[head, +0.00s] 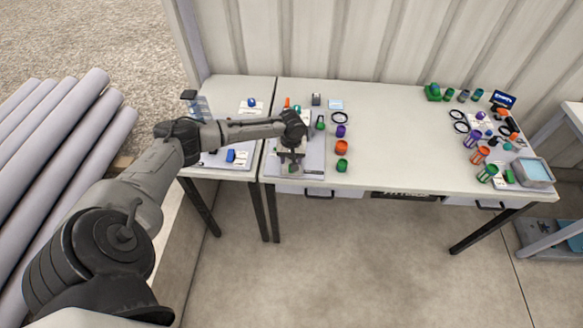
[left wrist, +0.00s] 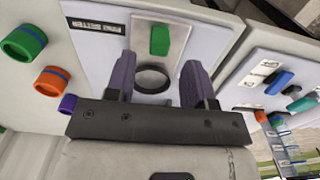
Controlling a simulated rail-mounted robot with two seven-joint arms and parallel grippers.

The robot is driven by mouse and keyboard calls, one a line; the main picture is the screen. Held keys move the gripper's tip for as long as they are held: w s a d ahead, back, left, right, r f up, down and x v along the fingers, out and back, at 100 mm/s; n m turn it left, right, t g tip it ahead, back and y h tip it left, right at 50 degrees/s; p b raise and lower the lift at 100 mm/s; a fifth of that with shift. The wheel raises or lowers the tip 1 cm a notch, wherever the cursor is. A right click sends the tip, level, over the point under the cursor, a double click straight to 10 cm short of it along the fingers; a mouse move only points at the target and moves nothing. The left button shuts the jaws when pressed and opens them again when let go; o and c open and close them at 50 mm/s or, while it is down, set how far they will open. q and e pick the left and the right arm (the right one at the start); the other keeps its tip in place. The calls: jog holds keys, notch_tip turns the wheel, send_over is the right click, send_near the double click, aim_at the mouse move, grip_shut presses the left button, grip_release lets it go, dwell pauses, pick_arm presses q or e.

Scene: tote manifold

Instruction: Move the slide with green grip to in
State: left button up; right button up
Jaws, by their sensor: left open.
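The slide's green grip (left wrist: 160,40) is a small upright block on a pale plate in the left wrist view, just beyond my left fingers. In the head view it is mostly hidden under my gripper, with a little green (head: 293,168) showing. My left gripper (left wrist: 157,72) is open, its two purple-grey fingers spread over the plate on either side of a dark ring (left wrist: 152,78). Nothing is between the fingertips that I can see as held. In the head view the left gripper (head: 291,158) is over the front of the pale panel (head: 315,160). My right gripper is not in view.
A green cylinder (head: 342,165), an orange one (head: 341,147) and a purple one (head: 341,131) stand right of the panel. A blue-gripped panel (left wrist: 280,82) lies on the adjoining table. The table's middle (head: 400,140) is clear; its right end is crowded.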

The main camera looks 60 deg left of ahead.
pick_arm(q)
jog(key=shift+f+b, duration=0.35)
jog(key=shift+f, duration=2.1)
jog(key=shift+c, duration=0.2)
grip_shut()
